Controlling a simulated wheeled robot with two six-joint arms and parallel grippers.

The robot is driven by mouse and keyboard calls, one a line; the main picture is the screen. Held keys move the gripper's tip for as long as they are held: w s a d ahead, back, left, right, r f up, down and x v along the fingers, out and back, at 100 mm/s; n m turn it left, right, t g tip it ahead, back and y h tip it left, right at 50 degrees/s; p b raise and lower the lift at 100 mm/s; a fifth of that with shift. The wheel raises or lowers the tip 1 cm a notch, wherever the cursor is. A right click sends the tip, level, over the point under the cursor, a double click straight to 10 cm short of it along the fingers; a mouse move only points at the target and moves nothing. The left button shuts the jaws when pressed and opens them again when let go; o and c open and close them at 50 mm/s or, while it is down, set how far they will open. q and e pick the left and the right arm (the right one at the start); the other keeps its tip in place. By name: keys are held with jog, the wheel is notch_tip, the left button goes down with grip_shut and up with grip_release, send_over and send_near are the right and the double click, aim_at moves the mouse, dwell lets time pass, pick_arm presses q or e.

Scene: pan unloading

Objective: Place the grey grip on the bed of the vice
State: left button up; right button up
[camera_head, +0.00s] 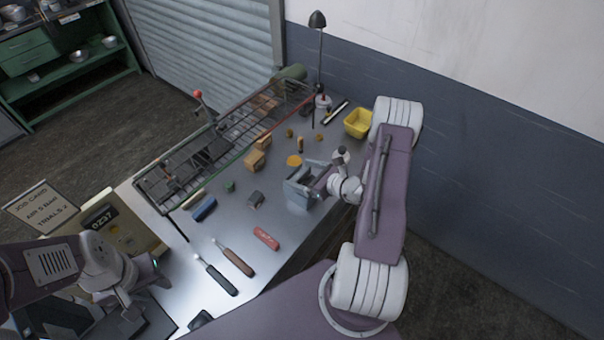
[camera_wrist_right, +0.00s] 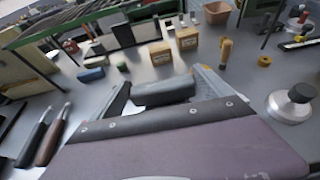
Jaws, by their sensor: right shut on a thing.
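My right gripper (camera_head: 297,188) is over the middle of the bench. In the right wrist view its two fingers (camera_wrist_right: 165,88) are shut on a dark grey bar, the grey grip (camera_wrist_right: 163,93), which spans the gap between them. In the head view the gripper and blue-grey metal overlap, so the grip is hard to make out there. I cannot tell the vice or its bed apart from that blue-grey metal. A small dark grey block (camera_head: 255,199) lies left of the gripper. My left gripper (camera_head: 125,318) is at the lower left; its fingers are unclear.
Wooden blocks (camera_head: 255,159) stand beside a long wire rack (camera_head: 190,160). A yellow bin (camera_head: 358,123) stands at the back right. A beige display box (camera_head: 108,218) stands left.

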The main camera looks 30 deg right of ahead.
jog(key=shift+f+b, duration=0.35)
jog(key=shift+f, duration=0.05)
jog(key=o, duration=1.3)
jog(key=b+v, duration=0.2)
jog(key=v, duration=0.6)
jog(key=shift+s+d+r, duration=0.1)
jog(key=shift+s+d, duration=0.05)
jog(key=shift+d, duration=0.05)
jog(key=shift+s+r, duration=0.2)
jog(key=shift+s, duration=0.1)
jog(key=shift+w, duration=0.1)
